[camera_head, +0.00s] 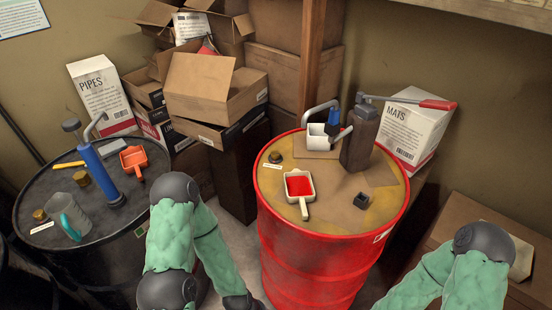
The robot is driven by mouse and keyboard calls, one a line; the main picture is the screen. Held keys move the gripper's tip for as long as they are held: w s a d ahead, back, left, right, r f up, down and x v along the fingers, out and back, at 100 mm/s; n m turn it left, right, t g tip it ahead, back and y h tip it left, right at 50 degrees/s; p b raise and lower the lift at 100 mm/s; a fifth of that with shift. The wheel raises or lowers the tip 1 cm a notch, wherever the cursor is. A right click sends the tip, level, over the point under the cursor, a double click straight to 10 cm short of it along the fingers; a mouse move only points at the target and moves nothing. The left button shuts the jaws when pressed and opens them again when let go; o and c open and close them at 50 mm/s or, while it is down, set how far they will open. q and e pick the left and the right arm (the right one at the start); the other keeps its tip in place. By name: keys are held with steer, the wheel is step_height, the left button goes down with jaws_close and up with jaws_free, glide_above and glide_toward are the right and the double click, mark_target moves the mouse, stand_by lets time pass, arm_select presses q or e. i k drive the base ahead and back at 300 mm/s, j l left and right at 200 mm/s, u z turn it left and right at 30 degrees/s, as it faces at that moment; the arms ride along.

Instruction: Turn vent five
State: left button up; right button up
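No cap or vent carries a number I can read. A small brass cap (275,157) sits on the left part of the red drum's (330,220) top, with a white label beside it. The black drum's (90,220) top holds a brass cap (40,215) by a white label, and another brass piece (81,179) nearer its middle. My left arm comes down between the drums and my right arm stands at the lower right. Both grippers are outside the picture, so their fingers do not show.
The red drum bears a dark grey pump (361,138) with a red handle, a white scoop (300,188) with red contents, a white mug and a small black block (362,200). Boxes stand behind.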

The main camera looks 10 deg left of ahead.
mark_target(275, 155)
steer(key=i+j+z, duration=0.1)
steer(key=j+z, duration=0.25)
steer(key=j, duration=0.35)
steer(key=j+z, duration=0.35)
steer(key=j, duration=0.3)
